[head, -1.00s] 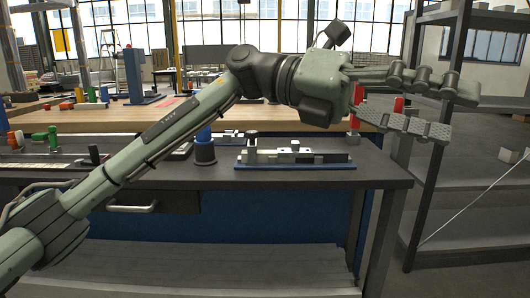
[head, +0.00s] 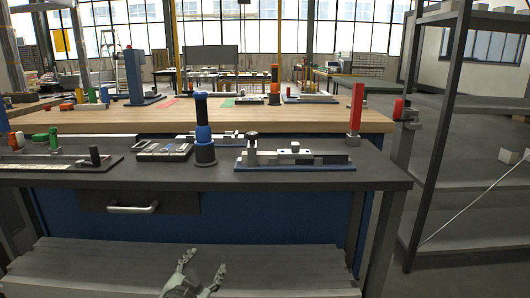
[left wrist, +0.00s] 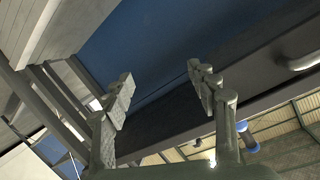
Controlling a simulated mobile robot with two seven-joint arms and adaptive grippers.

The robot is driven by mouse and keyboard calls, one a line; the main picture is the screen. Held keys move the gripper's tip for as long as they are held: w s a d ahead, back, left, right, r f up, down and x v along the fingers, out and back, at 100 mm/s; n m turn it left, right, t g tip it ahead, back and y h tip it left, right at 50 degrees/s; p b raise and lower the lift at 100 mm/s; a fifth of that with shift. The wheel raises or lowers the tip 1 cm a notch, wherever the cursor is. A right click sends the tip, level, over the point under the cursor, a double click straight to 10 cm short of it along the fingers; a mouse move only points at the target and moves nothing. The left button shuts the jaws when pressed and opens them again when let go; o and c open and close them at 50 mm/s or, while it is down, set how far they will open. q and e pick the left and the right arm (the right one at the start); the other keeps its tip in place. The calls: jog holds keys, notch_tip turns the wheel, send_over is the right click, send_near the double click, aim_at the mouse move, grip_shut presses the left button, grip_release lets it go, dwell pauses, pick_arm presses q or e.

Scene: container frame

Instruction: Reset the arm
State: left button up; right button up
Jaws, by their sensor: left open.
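My left gripper (head: 187,262) shows at the bottom of the head view, low in front of the workbench and over the pale slatted lower surface. Its two fingers are spread apart with nothing between them. In the left wrist view the open fingers (left wrist: 160,95) frame the bench's blue panel and dark edge. Most of my left arm is out of the head view. My right gripper is not in view.
The dark workbench (head: 300,178) carries a blue-based fixture (head: 295,160), a blue and black cylinder (head: 203,135) and a red upright piece (head: 355,108). A drawer handle (head: 133,208) sticks out in front. A metal shelf (head: 480,105) stands at right.

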pick_arm(q)
jog(key=s+a+f+n+g+y, duration=0.1)
jog(key=s+a+f+g, duration=0.2)
jog(key=s+f, duration=0.5)
jog(key=s+a+f+n+g+y, duration=0.1)
jog(key=s+a+f+g, duration=0.3)
jog(key=s+f, duration=0.4)
jog(key=s+a+f+n+g+y, duration=0.1)
jog(key=s+a+f+g, duration=0.3)
jog(key=s+f, duration=0.4)
jog(key=s+a+n, duration=0.1)
jog(key=s, duration=0.4)
jog(key=shift+s+n, duration=0.3)
jog(key=shift+f, duration=0.1)
